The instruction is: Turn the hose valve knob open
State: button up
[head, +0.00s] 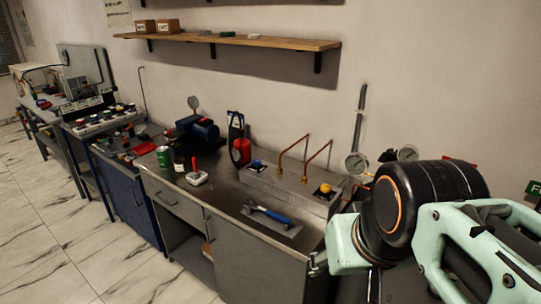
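A metal box (285,187) with two bent copper pipes (293,153) stands at the back of the steel workbench (222,187). My arm fills the right foreground, over the bench's right end. A small grey part shows at its left edge, right of the bench front. My gripper's fingers cannot be made out.
A blue-handled tool (268,214) lies on the bench in front of the box. A green can (163,157), a red-and-white item (196,174) and a red container (241,150) stand to the left. Round gauges (356,163) are behind my arm. A wooden shelf (260,41) hangs above.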

aim_at(256, 162)
jog(key=i+j+z, duration=0.1)
jog(key=i+j, duration=0.2)
jog(key=i+j+z, duration=0.1)
jog(key=i+j, duration=0.15)
jog(key=j, duration=0.15)
jog(key=i+j, duration=0.3)
jog(key=i+j+z, duration=0.15)
jog(key=j, duration=0.35)
jog(key=i+j+z, duration=0.1)
jog(key=i+j, duration=0.25)
jog(key=k+j, duration=0.2)
jog(key=j, duration=0.15)
jog(key=k+j+z, duration=0.1)
jog(key=j, duration=0.25)
jog(key=k+j, duration=0.25)
jog(key=i+l, duration=0.2)
jog(key=i, duration=0.2)
jog(key=i+l, duration=0.2)
jog(key=i, duration=0.25)
